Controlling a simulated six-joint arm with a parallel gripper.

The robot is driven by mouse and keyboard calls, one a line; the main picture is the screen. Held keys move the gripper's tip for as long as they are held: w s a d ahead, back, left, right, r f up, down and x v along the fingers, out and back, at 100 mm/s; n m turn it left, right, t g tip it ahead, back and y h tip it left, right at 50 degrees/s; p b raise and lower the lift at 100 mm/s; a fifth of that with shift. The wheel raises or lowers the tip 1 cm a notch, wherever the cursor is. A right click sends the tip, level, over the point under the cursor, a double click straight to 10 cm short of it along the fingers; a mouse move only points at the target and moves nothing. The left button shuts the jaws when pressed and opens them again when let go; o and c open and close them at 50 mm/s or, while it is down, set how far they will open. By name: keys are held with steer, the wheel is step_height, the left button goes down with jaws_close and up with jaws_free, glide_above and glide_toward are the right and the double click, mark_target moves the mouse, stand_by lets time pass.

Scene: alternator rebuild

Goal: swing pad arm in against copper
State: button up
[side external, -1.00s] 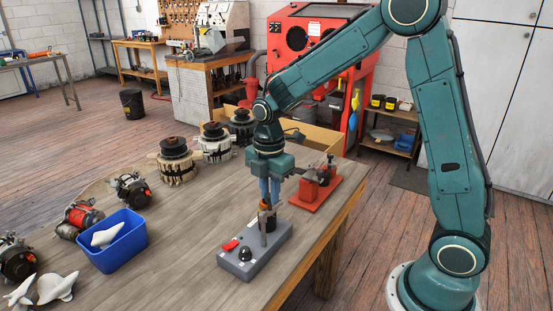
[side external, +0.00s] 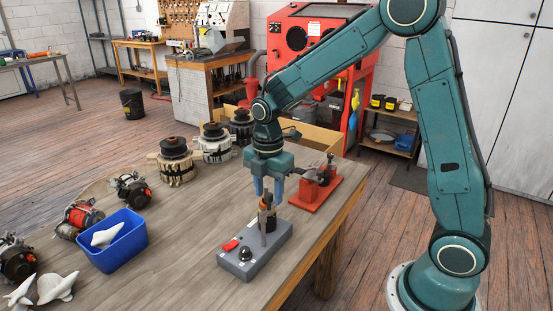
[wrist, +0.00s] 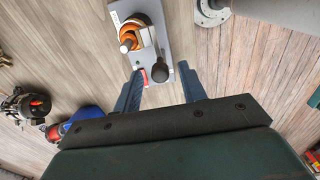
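A grey test base (side external: 270,252) stands near the table's right edge. A dark rotor with a copper band (side external: 264,202) stands upright on it, beside a grey upright post (side external: 263,238). In the wrist view the copper (wrist: 130,30) shows as a ring, with a pale block (wrist: 148,37) close against its side that may be the pad arm; I cannot tell if they touch. A black knob (wrist: 159,72) and red switch (wrist: 143,77) sit on the base. My gripper (side external: 268,196) is open and empty, just above the rotor, its fingers (wrist: 160,72) apart.
A red fixture (side external: 315,193) stands close to the right of my gripper. Several stators (side external: 175,162) line the back of the table. A blue bin (side external: 112,245) and alternators are at left. The table between bin and base is clear.

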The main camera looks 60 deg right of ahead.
mark_target(270, 194)
step_height(270, 194, up, 14)
stand_by(0.9)
steer(key=shift+s, duration=0.1)
steer(key=s+a+m+t, duration=0.1)
steer(key=s+m+t, duration=0.4)
steer(key=s+m, duration=1.3)
steer(key=s, duration=0.3)
steer(key=shift+s+a+r+t, duration=0.2)
steer(key=shift+s+t, duration=0.1)
